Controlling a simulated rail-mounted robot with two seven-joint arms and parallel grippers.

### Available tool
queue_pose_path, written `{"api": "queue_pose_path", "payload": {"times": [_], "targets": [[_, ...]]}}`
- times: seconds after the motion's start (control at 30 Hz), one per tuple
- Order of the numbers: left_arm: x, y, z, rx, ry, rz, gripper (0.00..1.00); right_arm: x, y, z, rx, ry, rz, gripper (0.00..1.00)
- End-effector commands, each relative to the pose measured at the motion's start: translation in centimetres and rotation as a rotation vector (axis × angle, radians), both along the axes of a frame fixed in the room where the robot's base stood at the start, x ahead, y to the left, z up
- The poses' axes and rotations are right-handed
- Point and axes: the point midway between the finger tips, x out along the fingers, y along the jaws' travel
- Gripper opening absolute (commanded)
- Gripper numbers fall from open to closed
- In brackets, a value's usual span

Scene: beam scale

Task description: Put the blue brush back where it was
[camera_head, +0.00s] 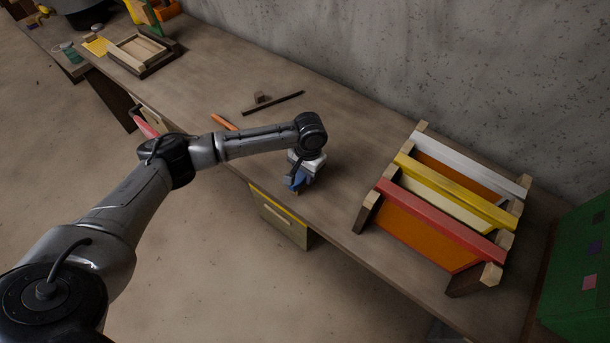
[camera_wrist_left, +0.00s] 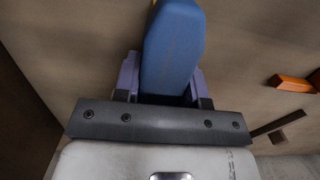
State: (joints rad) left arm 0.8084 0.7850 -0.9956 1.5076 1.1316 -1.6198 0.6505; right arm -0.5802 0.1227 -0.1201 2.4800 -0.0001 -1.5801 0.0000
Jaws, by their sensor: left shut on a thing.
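The blue brush (camera_wrist_left: 172,48) fills the upper middle of the left wrist view, between the two fingers of my left gripper. My left gripper (camera_wrist_left: 165,85) is shut on it. In the head view a small blue part of the brush (camera_head: 296,178) shows below my left gripper (camera_head: 300,172), near the front edge of the bench. The gripper and wrist hide most of the brush there, and I cannot tell whether it touches the bench top. My right gripper is in neither view.
The wooden bench (camera_head: 225,75) runs along a grey wall. A rack with red, yellow and white bars (camera_head: 440,220) stands to the right. A dark beam-like tool (camera_head: 272,103) and an orange piece (camera_head: 223,122) lie behind the arm. A wooden tray (camera_head: 143,53) sits farther left.

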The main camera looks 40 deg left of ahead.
Motion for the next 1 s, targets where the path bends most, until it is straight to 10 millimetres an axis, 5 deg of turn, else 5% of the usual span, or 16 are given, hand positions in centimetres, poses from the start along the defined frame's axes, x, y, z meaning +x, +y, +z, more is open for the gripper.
{"api": "queue_pose_path", "payload": {"times": [0.13, 0.53, 0.57, 0.6, 0.8, 1.0], "targets": [[0.0, 0.0, -1.6, -0.001, -0.001, 0.000, 0.16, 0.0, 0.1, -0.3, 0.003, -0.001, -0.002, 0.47], [0.0, -0.1, -1.8, -0.001, -0.001, 0.000, 0.16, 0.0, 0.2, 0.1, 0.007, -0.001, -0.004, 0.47], [0.0, -0.1, -1.9, -0.001, -0.001, 0.000, 0.41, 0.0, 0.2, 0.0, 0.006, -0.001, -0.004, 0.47], [0.0, -0.1, -1.9, -0.001, -0.001, 0.000, 0.45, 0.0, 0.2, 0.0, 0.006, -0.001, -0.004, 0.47], [0.0, 0.0, -1.9, 0.000, -0.001, 0.000, 0.64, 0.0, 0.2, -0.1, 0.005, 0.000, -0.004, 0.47], [0.0, 0.0, -1.9, 0.000, -0.001, 0.000, 0.64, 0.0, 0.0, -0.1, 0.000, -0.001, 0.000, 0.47]]}}
